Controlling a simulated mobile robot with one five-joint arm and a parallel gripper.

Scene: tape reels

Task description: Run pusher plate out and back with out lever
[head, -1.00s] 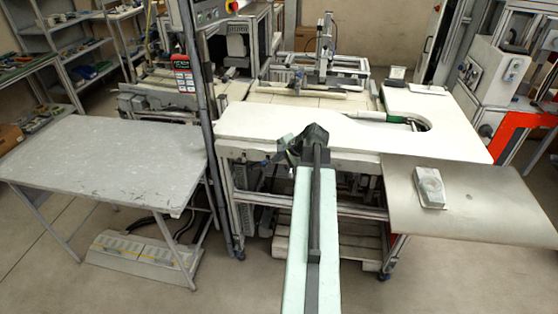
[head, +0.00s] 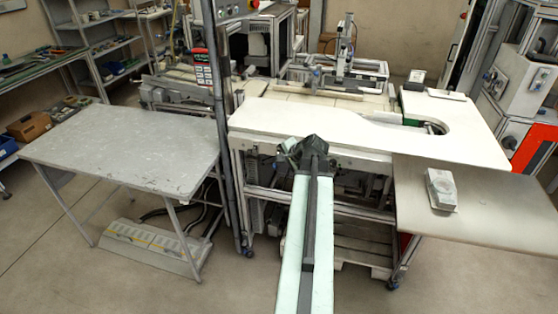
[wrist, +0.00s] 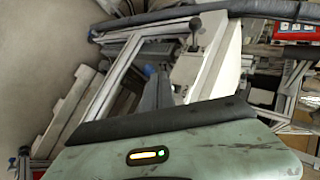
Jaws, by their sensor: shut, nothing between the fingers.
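My gripper (wrist: 157,92) shows in the wrist view as dark, narrow fingers, shut and empty. Close to the fingers, on the right, is a lever (wrist: 194,32) with a dark round knob on a pale grey block. It looks like the out lever; a small gap seems to separate it from the fingers. In the head view my arm reaches forward to the front edge of the white worktop (head: 350,135), and its dark end hides most of what is there. I cannot pick out the pusher plate with certainty in either view.
A grey table (head: 125,150) stands on the left, beside a dark upright post (head: 218,130). A metal side shelf (head: 480,205) on the right carries a small grey box (head: 440,190). A low grey pedal unit (head: 155,245) lies on the floor. Open floor shows at lower left.

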